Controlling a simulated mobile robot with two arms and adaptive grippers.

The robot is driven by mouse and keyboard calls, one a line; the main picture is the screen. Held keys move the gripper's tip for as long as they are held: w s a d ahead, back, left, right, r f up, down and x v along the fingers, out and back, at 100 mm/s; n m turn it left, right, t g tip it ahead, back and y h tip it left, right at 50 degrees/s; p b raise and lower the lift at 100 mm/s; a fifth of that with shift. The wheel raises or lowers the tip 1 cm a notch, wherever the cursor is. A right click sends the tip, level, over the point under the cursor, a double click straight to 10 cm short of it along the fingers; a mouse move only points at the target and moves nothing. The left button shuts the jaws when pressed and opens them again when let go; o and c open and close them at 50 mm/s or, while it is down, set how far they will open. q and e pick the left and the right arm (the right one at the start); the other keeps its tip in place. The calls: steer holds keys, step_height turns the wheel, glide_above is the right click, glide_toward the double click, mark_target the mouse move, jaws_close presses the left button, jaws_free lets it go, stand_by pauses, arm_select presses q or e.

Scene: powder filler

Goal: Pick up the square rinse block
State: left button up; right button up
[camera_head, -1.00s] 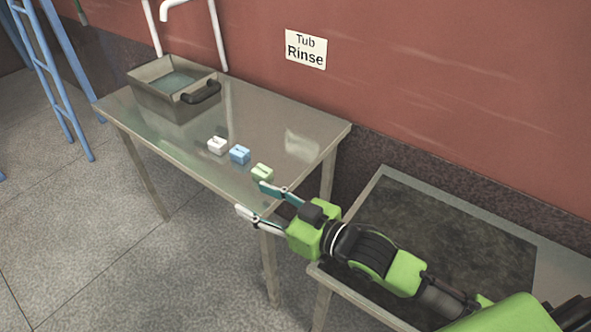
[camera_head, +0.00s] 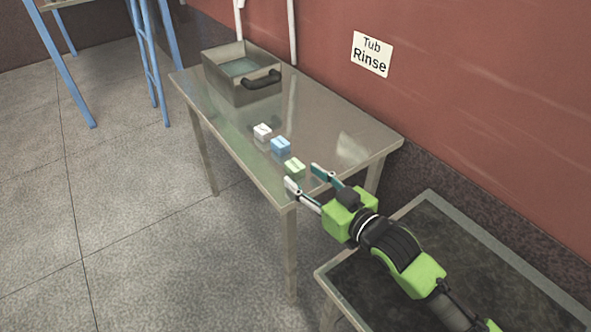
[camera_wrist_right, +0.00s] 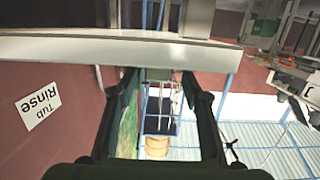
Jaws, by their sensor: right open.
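Three small blocks sit in a row on the metal table (camera_head: 225,125): a white block (camera_head: 262,132), a blue block (camera_head: 281,146) and a green block (camera_head: 294,167). I cannot tell from their shapes which one is the square rinse block. My right gripper (camera_head: 302,175) is open and empty, at the table's front right corner. Its fingertips are close to the green block, on its near right side. In the right wrist view the open fingers (camera_wrist_right: 158,76) have no block between them. My left gripper is not in view.
A metal tub (camera_head: 230,85) with a dark handle stands at the table's far left end. A second, dark-topped table (camera_head: 430,255) lies under my right arm. A red wall with a "Tub Rinse" sign (camera_head: 371,54) is behind. Blue ladder-like legs (camera_head: 150,65) stand at upper left.

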mark_target(301, 172)
steer(key=b+x, duration=0.1)
steer(key=x, duration=0.4)
steer(key=shift+w, duration=0.15)
steer(key=c, duration=1.2)
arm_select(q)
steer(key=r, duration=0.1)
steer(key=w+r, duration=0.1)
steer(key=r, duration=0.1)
arm_select(e)
steer(key=shift+d, duration=0.1)
steer(key=shift+c, duration=0.2)
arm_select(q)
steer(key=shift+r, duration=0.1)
arm_select(e)
steer(key=shift+r, duration=0.15)
